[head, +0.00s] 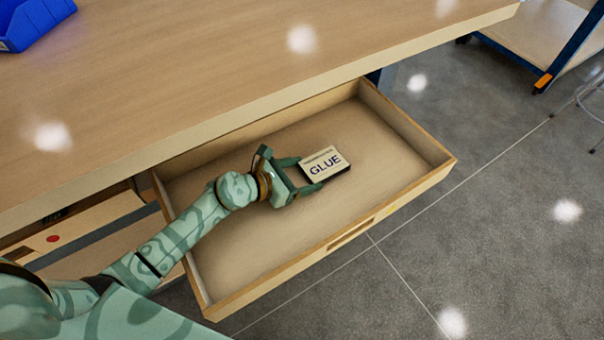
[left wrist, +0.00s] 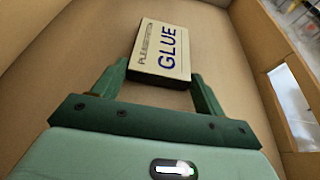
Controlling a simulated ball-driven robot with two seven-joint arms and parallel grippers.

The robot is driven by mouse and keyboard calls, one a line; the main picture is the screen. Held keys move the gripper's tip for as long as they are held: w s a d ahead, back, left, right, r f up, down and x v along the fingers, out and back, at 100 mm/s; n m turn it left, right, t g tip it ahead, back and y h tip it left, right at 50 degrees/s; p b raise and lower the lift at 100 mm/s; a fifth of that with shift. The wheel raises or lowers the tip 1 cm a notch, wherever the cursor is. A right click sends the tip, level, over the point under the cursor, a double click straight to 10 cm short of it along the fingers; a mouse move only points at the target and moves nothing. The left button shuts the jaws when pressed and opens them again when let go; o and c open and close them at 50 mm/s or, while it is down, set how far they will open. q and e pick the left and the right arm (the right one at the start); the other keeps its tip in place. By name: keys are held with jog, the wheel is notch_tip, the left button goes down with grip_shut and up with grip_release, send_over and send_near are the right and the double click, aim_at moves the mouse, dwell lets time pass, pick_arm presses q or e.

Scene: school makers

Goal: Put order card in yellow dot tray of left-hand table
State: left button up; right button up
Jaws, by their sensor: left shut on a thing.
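The order card (head: 324,164) is a small cream block with a dark edge and the word GLUE on its top face. It is inside the pulled-out wooden drawer tray (head: 240,245) under the table. My left gripper (head: 307,174) reaches into this tray and is shut on the card. In the left wrist view, the card (left wrist: 163,52) sits between the two green fingers, its lettered face showing. I cannot tell whether the card touches the tray floor. A small yellowish mark shows on the tray's front. My right gripper is not in view.
The wooden table top (head: 200,70) overhangs the back of the tray. A blue bin (head: 32,22) stands on it at the far left. Another drawer front with a red dot (head: 53,239) is at the lower left. Grey floor lies open to the right.

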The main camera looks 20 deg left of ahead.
pick_arm(q)
jog(key=shift+f, duration=0.1)
jog(key=o, duration=0.6)
jog(key=shift+f, duration=0.1)
jog(key=shift+c, duration=0.2)
jog(key=o, duration=0.4)
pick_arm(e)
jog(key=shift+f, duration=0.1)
pick_arm(q)
jog(key=shift+r, duration=0.35)
jog(key=p+v, duration=0.3)
jog(key=v, duration=0.9)
jog(key=shift+f, duration=0.2)
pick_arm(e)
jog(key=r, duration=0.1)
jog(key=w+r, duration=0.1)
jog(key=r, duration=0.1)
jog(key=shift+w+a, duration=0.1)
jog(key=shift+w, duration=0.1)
